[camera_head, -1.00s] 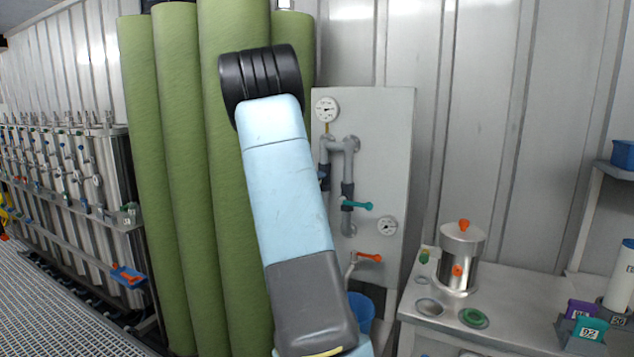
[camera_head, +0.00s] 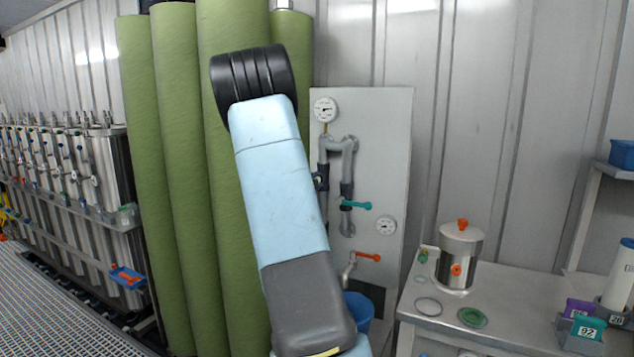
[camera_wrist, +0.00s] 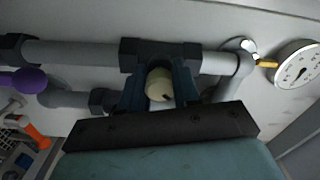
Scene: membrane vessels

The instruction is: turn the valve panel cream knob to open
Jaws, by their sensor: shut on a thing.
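The valve panel (camera_head: 385,150) stands against the wall, with grey pipes, gauges, a teal handle (camera_head: 356,205) and an orange tap handle (camera_head: 367,256). In the wrist view the cream knob (camera_wrist: 159,86) sits on the grey pipe and shows between the two dark blue fingers of my gripper (camera_wrist: 159,92). The gripper is shut on the knob, one finger on each side. A short dark mark shows on the knob's face. In the head view my arm hides the knob and most of the gripper.
Tall green rolls (camera_head: 180,180) stand behind my arm. A bench with a steel pot (camera_head: 459,258) is to the right.

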